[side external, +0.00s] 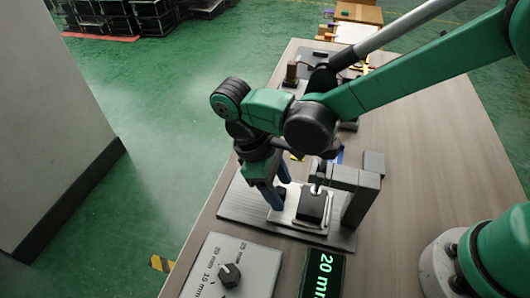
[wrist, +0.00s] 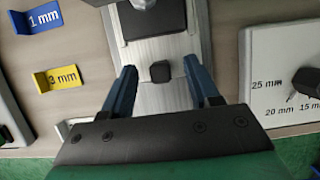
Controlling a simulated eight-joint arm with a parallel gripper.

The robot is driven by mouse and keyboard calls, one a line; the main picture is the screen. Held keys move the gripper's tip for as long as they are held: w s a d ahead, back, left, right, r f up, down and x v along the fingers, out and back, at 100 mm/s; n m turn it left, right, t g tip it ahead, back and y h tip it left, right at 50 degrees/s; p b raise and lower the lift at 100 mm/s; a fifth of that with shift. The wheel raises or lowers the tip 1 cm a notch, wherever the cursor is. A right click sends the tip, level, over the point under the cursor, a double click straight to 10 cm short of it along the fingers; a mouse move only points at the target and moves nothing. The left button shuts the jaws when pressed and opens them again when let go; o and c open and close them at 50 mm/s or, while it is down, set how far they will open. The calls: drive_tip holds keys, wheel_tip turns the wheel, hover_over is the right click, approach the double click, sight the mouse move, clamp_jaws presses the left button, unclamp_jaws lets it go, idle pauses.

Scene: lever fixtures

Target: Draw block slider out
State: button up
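The block slider is a silver metal slide (wrist: 147,100) with a small black square knob (wrist: 160,71), seen in the wrist view. A black block (wrist: 152,18) sits at its far end; the block also shows in the side view (side external: 313,204) on the silver plate. My gripper (side external: 281,193) points down at the near end of the slide. In the wrist view its two blue fingers stand open on either side of the knob, with a visible gap on each side. The knob is not clearly visible in the side view, where the fingers are in front of that area.
A dark grey bracket (side external: 362,184) stands beside the block. A grey dial panel (side external: 236,268) and a black display (side external: 322,272) reading 20 mm lie toward the front. Blue 1 mm (wrist: 44,18) and yellow 3 mm (wrist: 58,78) gauges lie left in the wrist view.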

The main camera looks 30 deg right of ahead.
clamp_jaws()
idle(1.3)
